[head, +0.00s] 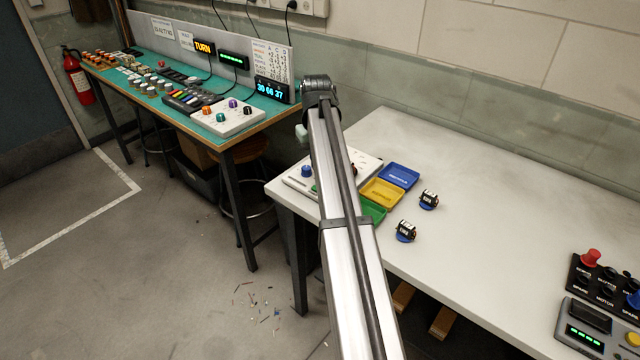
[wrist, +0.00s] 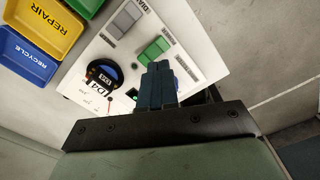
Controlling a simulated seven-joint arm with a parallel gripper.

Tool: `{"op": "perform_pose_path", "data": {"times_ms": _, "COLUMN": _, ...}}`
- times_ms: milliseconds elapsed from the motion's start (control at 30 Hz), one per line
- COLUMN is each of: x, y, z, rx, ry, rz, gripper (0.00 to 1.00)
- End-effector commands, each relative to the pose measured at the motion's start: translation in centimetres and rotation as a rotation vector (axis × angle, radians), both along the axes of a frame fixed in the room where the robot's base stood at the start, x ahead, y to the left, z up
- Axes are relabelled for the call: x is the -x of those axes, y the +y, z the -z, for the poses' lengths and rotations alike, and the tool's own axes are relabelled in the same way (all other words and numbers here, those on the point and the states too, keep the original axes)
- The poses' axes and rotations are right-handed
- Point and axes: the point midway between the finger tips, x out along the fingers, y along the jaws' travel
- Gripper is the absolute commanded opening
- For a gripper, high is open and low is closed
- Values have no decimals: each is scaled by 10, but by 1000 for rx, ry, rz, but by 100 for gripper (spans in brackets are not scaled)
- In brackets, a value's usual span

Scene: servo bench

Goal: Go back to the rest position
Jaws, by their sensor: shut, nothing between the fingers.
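In the wrist view, my gripper (wrist: 160,82) is shut and empty, its two dark fingers pressed together. It hangs over a white test panel (wrist: 185,30). The panel holds a servo with a black-and-white label (wrist: 104,76) on a blue round base, a grey switch (wrist: 124,18) and a green switch (wrist: 154,52). In the head view, my arm reaches across the left end of the white table (head: 480,230) and covers part of the panel (head: 300,182). The gripper's fingertips are hidden there.
Blue (head: 399,176), yellow (head: 381,193) and green (head: 373,212) trays lie beside the panel. Two labelled servos (head: 429,199) (head: 406,231) stand to their right. Button boxes (head: 597,330) sit at the table's right. A teal bench (head: 150,75) stands at the back left. The table's middle is clear.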

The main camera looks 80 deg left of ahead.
Motion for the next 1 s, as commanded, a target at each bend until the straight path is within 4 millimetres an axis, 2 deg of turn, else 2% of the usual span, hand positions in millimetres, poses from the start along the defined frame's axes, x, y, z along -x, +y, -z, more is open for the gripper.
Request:
{"op": "perform_pose_path", "data": {"times_ms": 167, "x": 0, "y": 0, "z": -8, "rx": -1, "ry": 0, "rz": 0, "gripper": 0}}
{"op": "perform_pose_path", "data": {"times_ms": 667, "x": 0, "y": 0, "z": -8, "rx": 0, "ry": 0, "rz": 0, "gripper": 0}}
{"op": "perform_pose_path", "data": {"times_ms": 733, "x": -5, "y": 0, "z": -7, "rx": -2, "ry": -1, "rz": 5, "gripper": 0}}
{"op": "perform_pose_path", "data": {"times_ms": 867, "x": -38, "y": 3, "z": -4, "rx": -17, "ry": -15, "rz": 35, "gripper": 0}}
{"op": "perform_pose_path", "data": {"times_ms": 967, "x": -88, "y": 4, "z": 0, "rx": -41, "ry": -38, "rz": 82, "gripper": 0}}
{"op": "perform_pose_path", "data": {"times_ms": 1000, "x": -111, "y": 4, "z": 2, "rx": -54, "ry": -48, "rz": 103, "gripper": 0}}
